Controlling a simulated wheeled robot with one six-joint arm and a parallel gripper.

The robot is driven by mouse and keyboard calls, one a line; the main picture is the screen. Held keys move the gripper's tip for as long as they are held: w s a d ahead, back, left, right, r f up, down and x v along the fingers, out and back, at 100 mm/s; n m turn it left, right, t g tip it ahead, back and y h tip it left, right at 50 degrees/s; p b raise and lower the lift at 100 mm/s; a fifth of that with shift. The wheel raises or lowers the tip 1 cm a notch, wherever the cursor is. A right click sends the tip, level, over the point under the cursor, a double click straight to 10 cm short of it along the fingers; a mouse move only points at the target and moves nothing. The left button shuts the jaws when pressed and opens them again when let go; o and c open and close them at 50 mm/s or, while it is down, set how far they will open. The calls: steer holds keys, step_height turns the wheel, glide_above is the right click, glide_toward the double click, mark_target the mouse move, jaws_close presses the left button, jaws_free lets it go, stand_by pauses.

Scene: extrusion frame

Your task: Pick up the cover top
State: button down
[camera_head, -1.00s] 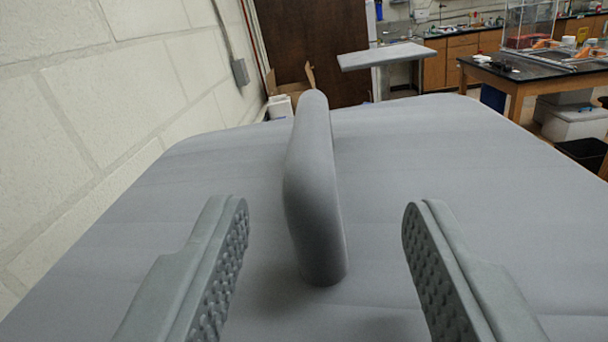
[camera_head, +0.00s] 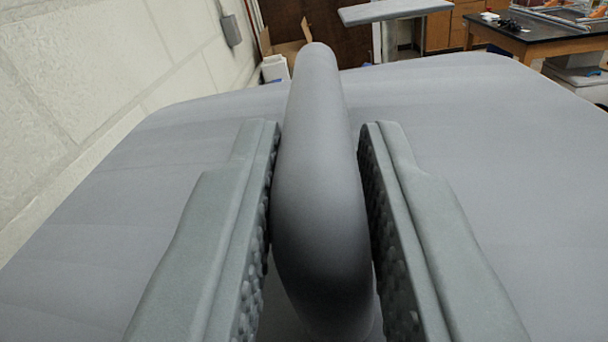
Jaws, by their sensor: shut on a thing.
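The cover top (camera_head: 480,140) is a wide, flat grey panel with rounded far corners. It fills most of the view below and ahead of my gripper. A thick rounded grey handle (camera_head: 318,180) stands up from its middle. My gripper (camera_head: 320,150) has one textured finger on each side of the handle, close against it, and is shut on it. The handle's near lower end and the panel under my fingers are partly hidden.
A white block wall (camera_head: 100,70) runs along the left, with a grey box (camera_head: 230,30) on it. A small grey table (camera_head: 395,11) stands beyond the panel. A black-topped bench (camera_head: 540,40) with items on it is at the far right.

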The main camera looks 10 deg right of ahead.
steer(key=shift+r, duration=0.15)
steer(key=shift+r, duration=1.45)
steer(key=shift+s+r, duration=0.1)
steer(key=shift+r, duration=0.1)
steer(key=v, duration=1.7)
steer(key=shift+s+a, duration=0.2)
steer(key=shift+s, duration=0.15)
steer(key=c, duration=1.8)
jaws_free()
jaws_close()
